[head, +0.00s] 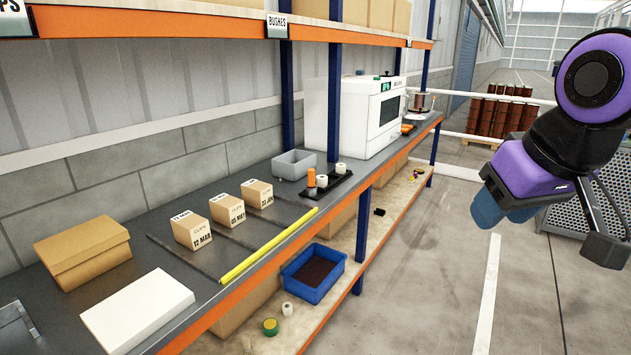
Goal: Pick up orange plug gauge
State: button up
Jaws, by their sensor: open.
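An orange cylinder (311,177), which looks like the orange plug gauge, stands upright in a black rack (337,187) on the grey worktop, with white cylinders beside it. A second, smaller orange item (407,129) lies farther along the worktop, right of the white machine; its shape is too small to tell. My gripper (505,214), with blue fingers below a purple wrist, hangs at the right over the open floor. It is open, well away from the rack and touching nothing.
A grey bin (293,164) stands behind the rack, and a white machine (355,115) beyond it. Small boxes (192,232) and a yellow tube (268,246) lie nearer. An upper shelf (170,22) and blue posts (335,80) frame the worktop. The aisle floor is clear.

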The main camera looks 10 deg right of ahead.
aim_at(310, 172)
jog(key=i+l+u, duration=0.1)
jog(key=i, duration=0.4)
jog(key=i+l, duration=0.25)
jog(key=i, duration=0.2)
jog(key=i+l+u, duration=0.15)
jog(key=i, duration=0.35)
jog(key=i+l, duration=0.35)
jog(key=i, duration=0.15)
jog(key=j+u, duration=0.05)
